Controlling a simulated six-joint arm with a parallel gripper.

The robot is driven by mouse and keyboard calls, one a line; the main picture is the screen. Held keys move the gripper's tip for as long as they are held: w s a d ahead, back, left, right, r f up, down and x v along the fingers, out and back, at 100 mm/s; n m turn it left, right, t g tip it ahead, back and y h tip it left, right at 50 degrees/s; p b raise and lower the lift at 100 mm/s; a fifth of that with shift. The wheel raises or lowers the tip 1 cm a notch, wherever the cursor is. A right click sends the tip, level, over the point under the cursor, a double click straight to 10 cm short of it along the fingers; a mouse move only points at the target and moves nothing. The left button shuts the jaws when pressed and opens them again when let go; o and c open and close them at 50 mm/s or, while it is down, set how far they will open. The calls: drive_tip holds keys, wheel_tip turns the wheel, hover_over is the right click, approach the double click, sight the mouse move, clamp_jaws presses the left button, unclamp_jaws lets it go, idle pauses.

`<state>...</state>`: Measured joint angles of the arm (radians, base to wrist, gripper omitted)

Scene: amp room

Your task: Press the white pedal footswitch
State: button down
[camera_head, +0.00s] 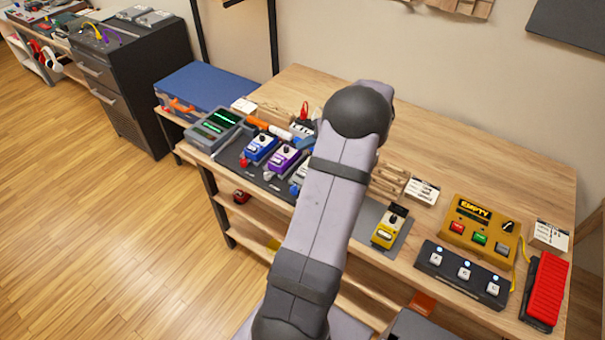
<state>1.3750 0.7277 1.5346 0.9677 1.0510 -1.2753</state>
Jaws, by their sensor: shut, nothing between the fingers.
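The white pedal (301,173) is partly visible on the dark pedalboard (229,156), just right of the purple pedal (285,159). My grey arm crosses in front of it and hides its right part. I cannot make out its footswitch clearly. My gripper is not visible; only arm links and a dark rounded joint show, rising over the bench.
A blue pedal (260,148) stands left of the purple one. A yellow pedal (389,231) sits right of my arm. A gold unit (477,231), a black three-switch box (463,272) and a red pedal (546,289) occupy the right. The bench's back right (480,160) is clear.

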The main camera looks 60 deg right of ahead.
drive_tip(key=shift+f, duration=0.2)
drive_tip(key=b, duration=0.3)
hover_over(298, 172)
drive_tip(key=s, duration=0.3)
wheel_tip(298, 172, down, 7)
drive_tip(key=shift+d+f, duration=0.1)
drive_tip(key=shift+f+b, duration=0.65)
drive_tip(key=shift+b, duration=0.15)
drive_tip(key=shift+f+b, duration=0.95)
drive_tip(key=shift+b, duration=0.55)
idle(2.1)
drive_tip(key=shift+r, duration=0.95)
drive_tip(key=shift+r, duration=0.1)
drive_tip(key=shift+r+p, duration=1.2)
drive_tip(key=shift+r, duration=1.2)
